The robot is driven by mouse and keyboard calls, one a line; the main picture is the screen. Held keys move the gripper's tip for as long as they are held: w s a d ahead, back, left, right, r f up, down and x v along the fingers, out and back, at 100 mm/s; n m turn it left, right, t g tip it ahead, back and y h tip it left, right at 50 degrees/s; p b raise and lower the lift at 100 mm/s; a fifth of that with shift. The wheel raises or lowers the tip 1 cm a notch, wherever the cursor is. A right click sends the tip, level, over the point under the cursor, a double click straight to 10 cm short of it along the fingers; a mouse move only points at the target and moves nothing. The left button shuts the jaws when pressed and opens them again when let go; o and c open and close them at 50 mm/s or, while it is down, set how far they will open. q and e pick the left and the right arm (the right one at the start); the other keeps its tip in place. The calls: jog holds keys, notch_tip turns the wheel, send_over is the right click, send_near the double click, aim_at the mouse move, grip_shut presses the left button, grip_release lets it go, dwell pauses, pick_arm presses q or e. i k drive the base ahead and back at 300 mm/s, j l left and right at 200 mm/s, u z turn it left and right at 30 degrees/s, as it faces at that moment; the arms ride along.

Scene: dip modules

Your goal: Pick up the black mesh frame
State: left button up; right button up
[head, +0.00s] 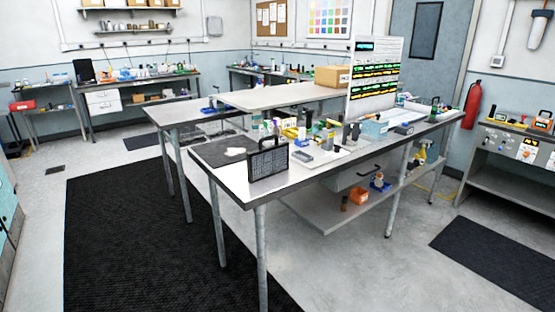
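The black mesh frame (268,164) stands upright near the front left corner of the white table (251,193). It has a dark border, a grey mesh panel and a handle-like loop on top. Nothing touches it from my side. Neither of my grippers shows in the head view.
A dark mat (215,153) with a pale cloth lies behind the frame. Bottles, boxes and small tools crowd the table to its right, before a tall display board (374,80). A black floor mat (130,230) covers open floor at the left. Bare floor lies in front.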

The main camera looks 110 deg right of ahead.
aim_at(265, 162)
jog(key=j+z, duration=0.15)
jog(key=z, duration=3.4)
jog(key=i+l+z, duration=0.15)
jog(key=i, duration=0.3)
jog(key=i+l+z, duration=0.15)
jog(key=i, duration=0.25)
